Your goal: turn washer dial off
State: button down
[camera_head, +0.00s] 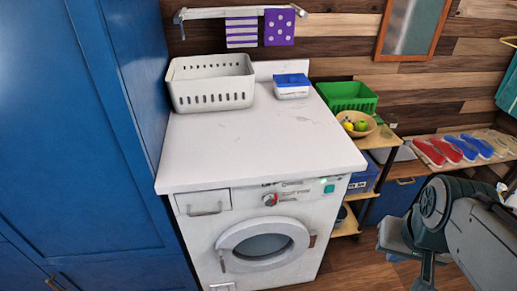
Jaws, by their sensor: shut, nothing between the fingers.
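The white washer (262,226) stands against the blue cabinet, front toward me. Its dial (270,200), grey with red on it, sits in the middle of the control panel. The dial's exact angle is too small to read. A small green light (322,181) glows at the panel's right, above a teal button (329,189). The round door (263,245) below looks closed. My gripper (424,278) is at the lower right, well to the right of the washer and apart from the dial. It is shut and empty, partly cut off by the frame's bottom edge.
A white basket (211,83) and a blue-and-white box (291,86) sit on the washer's top. A shelf (378,139) with a fruit bowl (357,123) and a green crate (347,96) stands close on the right. The tall blue cabinet (70,120) borders the left.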

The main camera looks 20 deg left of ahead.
aim_at(270, 198)
jog(key=u, duration=1.05)
jog(key=k, duration=0.2)
